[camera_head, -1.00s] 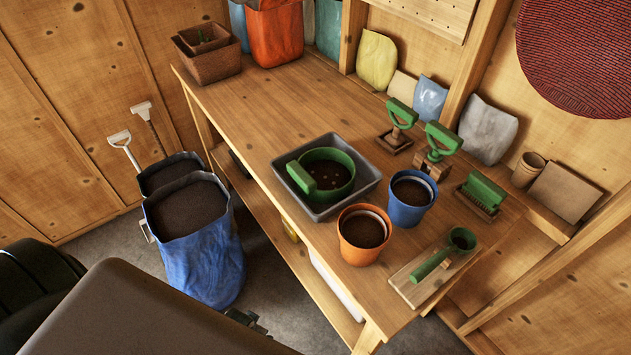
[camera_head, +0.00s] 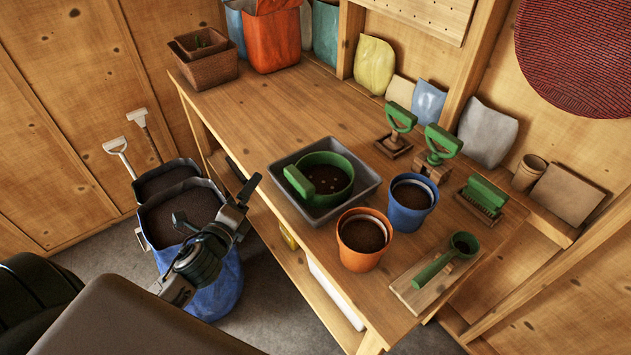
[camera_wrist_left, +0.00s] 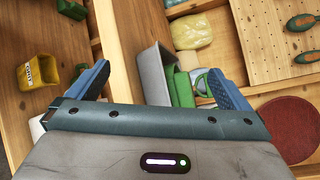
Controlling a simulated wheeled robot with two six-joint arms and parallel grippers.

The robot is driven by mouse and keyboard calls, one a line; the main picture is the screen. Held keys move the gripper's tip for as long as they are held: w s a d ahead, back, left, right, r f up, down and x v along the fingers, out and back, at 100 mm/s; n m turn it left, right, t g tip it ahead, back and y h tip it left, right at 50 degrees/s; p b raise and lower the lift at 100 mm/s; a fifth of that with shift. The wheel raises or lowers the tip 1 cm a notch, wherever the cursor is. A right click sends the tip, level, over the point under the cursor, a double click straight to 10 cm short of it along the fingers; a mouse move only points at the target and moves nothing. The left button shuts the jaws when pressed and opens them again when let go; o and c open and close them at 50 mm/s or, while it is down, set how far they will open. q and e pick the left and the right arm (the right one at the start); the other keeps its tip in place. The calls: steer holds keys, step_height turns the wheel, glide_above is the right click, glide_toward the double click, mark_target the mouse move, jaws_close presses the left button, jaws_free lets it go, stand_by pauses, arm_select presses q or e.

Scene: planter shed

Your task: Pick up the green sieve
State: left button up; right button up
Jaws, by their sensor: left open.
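The green sieve (camera_head: 329,172), a round green pan with a thick handle and holes in its base, sits in a grey tray (camera_head: 371,183) on the wooden bench. In the left wrist view, the sieve (camera_wrist_left: 182,88) and the grey tray (camera_wrist_left: 152,78) show in part between and beyond the blue fingers. My left gripper (camera_head: 243,196) is in front of the bench's left edge, apart from the sieve and left of the tray. It is open and empty in the left wrist view (camera_wrist_left: 161,80). My right gripper is not in view.
An orange pot (camera_head: 362,262) and a blue pot (camera_head: 408,220) stand close right of the tray. A green scoop (camera_head: 436,268) lies on a board at the front. Blue soil bags (camera_head: 215,290) stand on the floor below my left arm.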

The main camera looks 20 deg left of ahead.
mark_target(304, 177)
arm_select(q)
steer(key=w+d+m+h+p, duration=0.1)
steer(key=d+m+h, duration=0.1)
steer(key=m, duration=0.4)
steer(key=w+d+r+m+h+p, duration=0.1)
steer(key=w+d+m+h, duration=0.1)
steer(key=m+h, duration=0.3)
steer(key=w+d+m+g+h+p, duration=0.1)
steer(key=w+d+m+h, duration=0.1)
steer(key=m, duration=0.7)
steer(key=shift+w+d+r+h+p, duration=0.25)
steer(key=shift+d+h+p, duration=0.2)
steer(key=shift+h, duration=0.25)
steer(key=shift+w+d+f, duration=0.2)
steer(key=shift+w+d, duration=0.1)
steer(key=shift+w, duration=0.15)
steer(key=p+x, duration=0.3)
steer(key=x, duration=0.1)
steer(key=shift+w+d, duration=0.1)
steer(key=shift+w, duration=0.15)
steer(key=shift+w+d+f, duration=0.2)
steer(key=shift+w+f, duration=0.05)
steer(key=shift+w, duration=0.05)
